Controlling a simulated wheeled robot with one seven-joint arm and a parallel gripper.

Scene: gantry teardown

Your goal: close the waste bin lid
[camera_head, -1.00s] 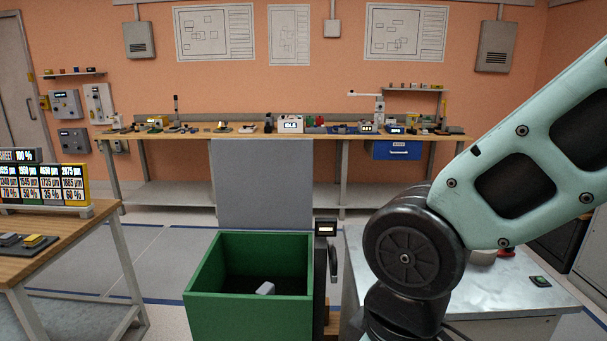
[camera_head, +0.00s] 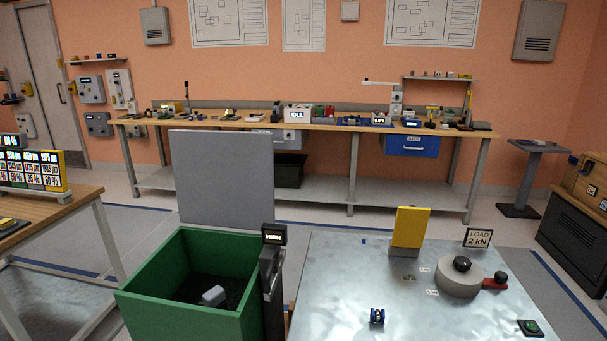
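The green waste bin (camera_head: 140,304) stands at the lower left of the middle. Its grey lid (camera_head: 222,178) stands upright at the bin's back edge, so the bin is open. A light grey block (camera_head: 214,296) lies inside on the dark bottom. A dark post (camera_head: 271,290) with a small display reading "HIGH" (camera_head: 274,234) stands at the bin's right side. My gripper and arm are not in view.
A metal-topped table (camera_head: 340,275) right of the bin carries a yellow block (camera_head: 410,227), a round grey part with a red lever (camera_head: 460,277) and a small blue part (camera_head: 377,316). A wooden table (camera_head: 45,210) stands left. A long workbench (camera_head: 335,127) lines the back wall.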

